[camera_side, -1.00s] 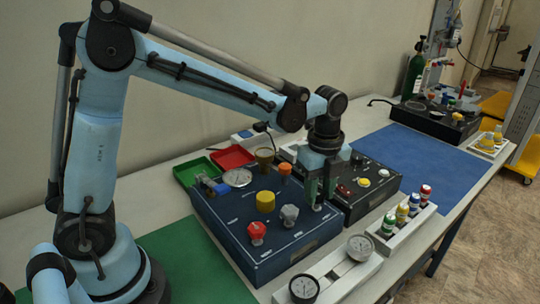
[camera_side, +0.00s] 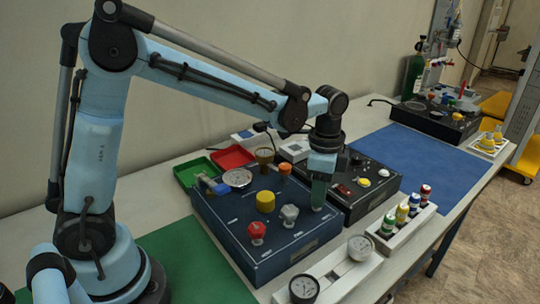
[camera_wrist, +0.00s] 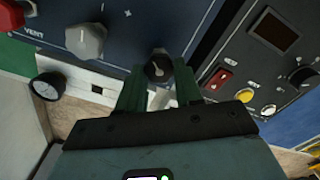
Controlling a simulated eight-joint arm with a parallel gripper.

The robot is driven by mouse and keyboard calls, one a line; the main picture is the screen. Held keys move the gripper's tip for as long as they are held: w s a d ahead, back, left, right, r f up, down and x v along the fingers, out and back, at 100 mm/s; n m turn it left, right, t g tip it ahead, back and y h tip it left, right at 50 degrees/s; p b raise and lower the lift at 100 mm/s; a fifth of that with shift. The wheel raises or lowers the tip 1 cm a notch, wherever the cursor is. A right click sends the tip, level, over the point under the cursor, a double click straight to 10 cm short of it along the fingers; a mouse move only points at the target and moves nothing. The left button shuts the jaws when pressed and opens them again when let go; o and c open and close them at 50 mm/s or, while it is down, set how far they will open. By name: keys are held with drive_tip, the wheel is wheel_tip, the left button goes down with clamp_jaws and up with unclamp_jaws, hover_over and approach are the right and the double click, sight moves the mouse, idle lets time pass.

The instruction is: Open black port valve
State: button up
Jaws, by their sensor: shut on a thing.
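The black port valve knob (camera_wrist: 157,66) shows in the wrist view, on the blue panel box (camera_wrist: 130,38) near its edge. It has a pale pointer mark. My gripper (camera_wrist: 159,80) is shut on it, with one green finger on each side. In the side view my gripper (camera_side: 319,194) points straight down at the right end of the blue panel box (camera_side: 285,258). Its fingers line up one behind the other there and hide the black knob.
Grey (camera_side: 289,213), red (camera_side: 256,232), yellow (camera_side: 265,201) and orange (camera_side: 284,170) knobs stand on the same panel. A black box (camera_side: 372,200) with buttons sits close on the right. Gauges (camera_side: 360,247) lie in a white tray in front. The blue mat (camera_side: 425,160) is clear.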

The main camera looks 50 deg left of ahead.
drive_tip(key=n, duration=0.7)
drive_tip(key=shift+a, duration=0.1)
drive_tip(key=n, duration=0.7)
drive_tip(key=shift+a, duration=0.1)
idle(0.5)
drive_tip(key=o, duration=1)
drive_tip(key=shift+o, duration=0.2)
drive_tip(key=shift+r, duration=0.1)
wheel_tip(320, 180, up, 12)
